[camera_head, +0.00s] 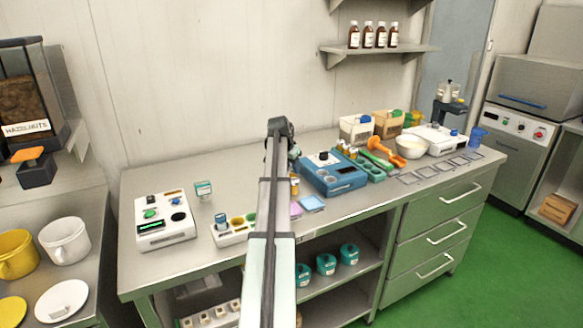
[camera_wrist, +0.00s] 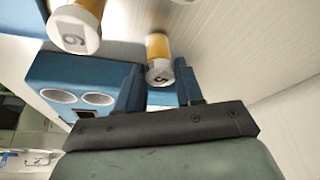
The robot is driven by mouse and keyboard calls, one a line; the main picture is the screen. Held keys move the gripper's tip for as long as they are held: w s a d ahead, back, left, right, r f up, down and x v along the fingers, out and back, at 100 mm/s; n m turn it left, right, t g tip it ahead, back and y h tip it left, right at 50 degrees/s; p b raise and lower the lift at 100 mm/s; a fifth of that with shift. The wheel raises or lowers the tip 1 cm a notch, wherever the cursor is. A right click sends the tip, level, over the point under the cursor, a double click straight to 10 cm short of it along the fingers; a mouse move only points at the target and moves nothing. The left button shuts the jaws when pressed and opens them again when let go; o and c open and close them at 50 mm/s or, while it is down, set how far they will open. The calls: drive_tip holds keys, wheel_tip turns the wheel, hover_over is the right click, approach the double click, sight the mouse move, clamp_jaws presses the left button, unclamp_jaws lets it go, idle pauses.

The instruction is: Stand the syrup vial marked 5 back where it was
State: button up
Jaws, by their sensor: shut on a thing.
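In the wrist view, my gripper (camera_wrist: 159,78) has its two blue fingers on either side of a small amber vial (camera_wrist: 157,47) with a white cap and is shut on it. The cap carries a dark, turned digit that I cannot read for sure. Another amber vial (camera_wrist: 82,18) with a white cap stands to the upper left, its digit looking like a 6 or 9. A blue block (camera_wrist: 45,72) with round openings is left of the fingers. In the head view, my arm hides most of the gripper, and amber vial parts (camera_head: 294,187) show just right of the arm.
A blue device (camera_head: 333,176) stands right of my arm, with small vials (camera_head: 347,151) behind it. A white tray with round wells (camera_head: 233,233) and a white device (camera_head: 165,222) are on the left. Bare steel counter (camera_head: 150,262) lies at the front left.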

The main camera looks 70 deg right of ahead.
drive_tip(key=shift+f, duration=0.1)
drive_tip(key=o, duration=1)
drive_tip(key=shift+o, duration=0.2)
drive_tip(key=v, duration=1.2)
drive_tip(key=shift+w, duration=0.1)
